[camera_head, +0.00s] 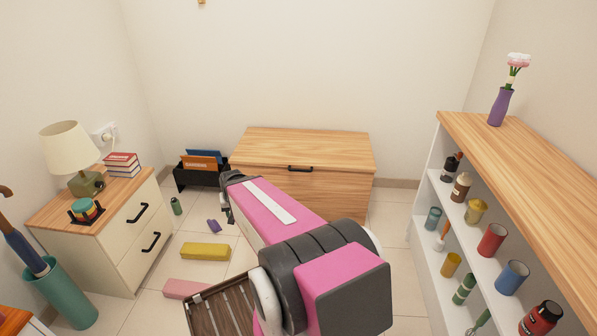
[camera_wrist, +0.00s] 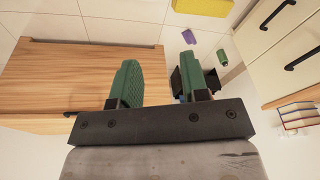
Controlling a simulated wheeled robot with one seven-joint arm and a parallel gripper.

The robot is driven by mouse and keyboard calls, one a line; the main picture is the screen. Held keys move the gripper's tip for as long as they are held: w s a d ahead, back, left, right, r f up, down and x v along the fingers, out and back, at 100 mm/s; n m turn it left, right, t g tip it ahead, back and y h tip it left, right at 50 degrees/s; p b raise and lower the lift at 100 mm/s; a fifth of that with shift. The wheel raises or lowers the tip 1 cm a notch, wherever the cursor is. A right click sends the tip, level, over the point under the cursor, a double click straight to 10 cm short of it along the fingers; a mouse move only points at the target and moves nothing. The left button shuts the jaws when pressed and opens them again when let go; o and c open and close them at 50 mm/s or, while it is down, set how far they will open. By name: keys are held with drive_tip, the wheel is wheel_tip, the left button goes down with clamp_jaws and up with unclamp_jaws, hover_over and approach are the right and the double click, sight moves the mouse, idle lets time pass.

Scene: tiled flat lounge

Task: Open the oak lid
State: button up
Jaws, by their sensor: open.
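The oak lid (camera_head: 310,145) lies flat and shut on top of the oak chest (camera_head: 345,190) against the back wall. A black bar handle (camera_head: 300,168) sits near the top of the chest's front. My gripper (camera_head: 227,205) is at the chest's left front in the head view, apart from the handle. Its green fingers (camera_wrist: 159,82) are spread and empty. My pink arm hides part of the chest's lower front.
A black file box (camera_head: 200,176) stands left of the chest. A white cabinet (camera_head: 110,225) with a lamp is at left, a shelf (camera_head: 520,150) with several jars at right.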

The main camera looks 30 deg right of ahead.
drive_tip(key=w+d+f+m+t, duration=0.45)
drive_tip(key=w+d, duration=0.25)
drive_tip(key=w, duration=0.3)
drive_tip(key=m+t+h, duration=0.9)
drive_tip(key=m+h, duration=0.3)
drive_tip(key=m, duration=0.6)
approach(299, 170)
drive_tip(key=x, duration=1)
drive_tip(key=shift+w+d+f, duration=0.1)
drive_tip(key=shift+w+f, duration=0.2)
drive_tip(key=shift+w, duration=0.05)
clamp_jaws()
drive_tip(key=shift+r, duration=0.1)
